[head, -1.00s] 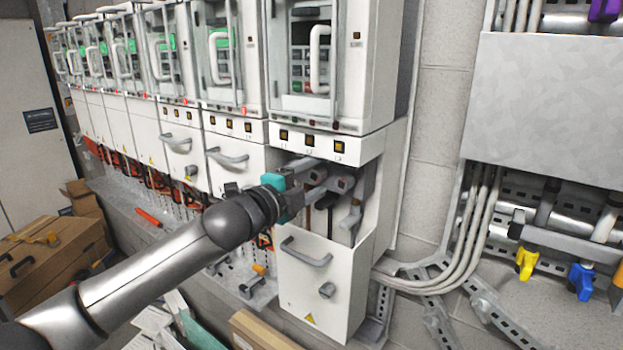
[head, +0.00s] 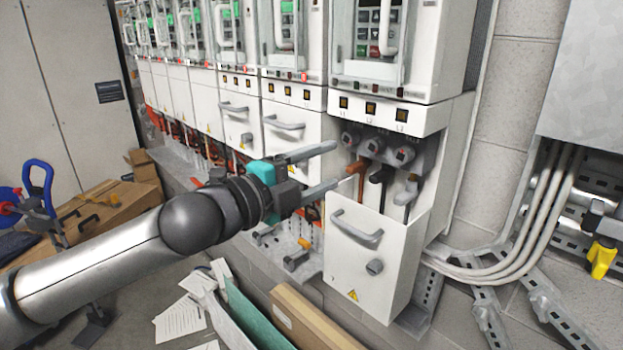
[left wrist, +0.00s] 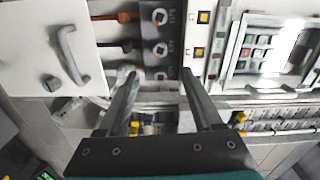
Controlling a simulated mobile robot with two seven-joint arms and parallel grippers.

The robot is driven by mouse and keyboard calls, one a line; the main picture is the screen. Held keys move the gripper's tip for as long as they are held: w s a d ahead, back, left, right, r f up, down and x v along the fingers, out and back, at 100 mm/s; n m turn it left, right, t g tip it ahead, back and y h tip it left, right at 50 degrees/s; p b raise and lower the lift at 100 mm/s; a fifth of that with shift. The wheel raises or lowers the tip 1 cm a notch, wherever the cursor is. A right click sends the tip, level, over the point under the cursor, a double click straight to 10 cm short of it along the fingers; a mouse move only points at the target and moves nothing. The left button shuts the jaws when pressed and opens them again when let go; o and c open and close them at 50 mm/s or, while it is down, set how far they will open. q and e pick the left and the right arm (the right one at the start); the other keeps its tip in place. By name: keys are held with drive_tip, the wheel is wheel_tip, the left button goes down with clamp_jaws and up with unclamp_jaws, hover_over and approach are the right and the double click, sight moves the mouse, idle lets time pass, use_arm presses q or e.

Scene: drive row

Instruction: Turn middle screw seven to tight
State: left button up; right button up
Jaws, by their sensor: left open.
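The nearest cabinet has an open compartment with three round dark screw heads side by side. The middle screw (head: 372,147) sits above a black lead; it also shows in the left wrist view (left wrist: 161,49), turned sideways. Its turn position is too small to read. My left gripper (head: 335,165) is open and empty, its fingers pointing at the compartment from the left, apart from the middle screw. In the left wrist view the two fingers (left wrist: 158,75) are spread, with the row of screws beyond them. My right gripper is not in view.
The lowered white front panel (head: 368,255) with a grey handle stands below the opening. Similar closed cabinets run off to the left. Cardboard boxes (head: 115,205) and papers (head: 185,318) lie on the floor. Grey conduits (head: 535,235) run along the right wall.

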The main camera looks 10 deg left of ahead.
use_arm(q)
drive_tip(key=shift+v, duration=1.2)
